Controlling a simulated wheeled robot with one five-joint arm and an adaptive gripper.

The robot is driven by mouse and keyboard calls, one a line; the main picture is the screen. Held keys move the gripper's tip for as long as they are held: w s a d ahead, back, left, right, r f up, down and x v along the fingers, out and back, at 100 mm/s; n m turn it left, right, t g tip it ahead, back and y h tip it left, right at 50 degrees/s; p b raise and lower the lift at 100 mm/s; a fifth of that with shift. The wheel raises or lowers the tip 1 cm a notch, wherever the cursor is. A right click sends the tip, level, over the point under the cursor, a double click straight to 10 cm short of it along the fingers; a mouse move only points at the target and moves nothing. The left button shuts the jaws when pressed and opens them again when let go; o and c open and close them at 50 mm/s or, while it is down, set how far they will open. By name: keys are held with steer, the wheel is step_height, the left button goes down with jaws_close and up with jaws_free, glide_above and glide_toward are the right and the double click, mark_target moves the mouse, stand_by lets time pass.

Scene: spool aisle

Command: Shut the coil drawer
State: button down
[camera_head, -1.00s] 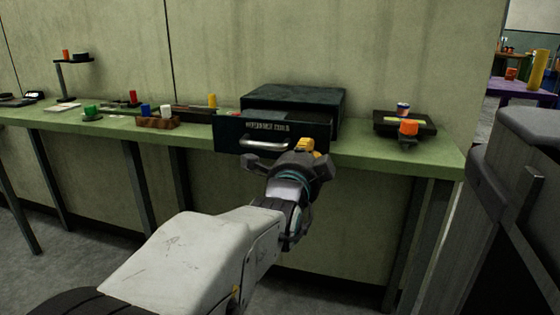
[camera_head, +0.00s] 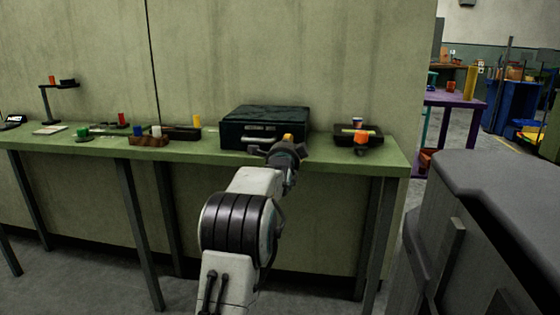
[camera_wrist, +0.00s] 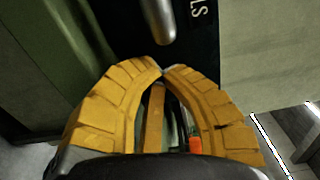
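The coil drawer is in a dark box (camera_head: 265,115) on the green bench. Its front (camera_head: 232,138) looks flush with the box in the head view, with a pale bar handle (camera_head: 261,127) across it. My gripper (camera_head: 288,137) is in front of the drawer's right part and covers its lower right. In the wrist view the yellow fingertips (camera_wrist: 163,71) meet, with nothing seen between them. The handle's end (camera_wrist: 160,22) and the dark drawer front (camera_wrist: 197,50) lie just past the tips. Whether the tips touch the front I cannot tell.
The green bench (camera_head: 330,163) runs along the wall. A dark tray (camera_head: 372,131) with an orange item (camera_head: 361,141) is right of the box. A brown block (camera_head: 148,141) and several small coloured items are left. A grey cabinet (camera_head: 500,190) stands at the right.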

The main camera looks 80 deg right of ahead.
steer(key=shift+d+r+p, duration=0.1)
steer(key=shift+d+p, duration=0.5)
steer(key=shift+d, duration=0.65)
steer(key=shift+a, duration=0.1)
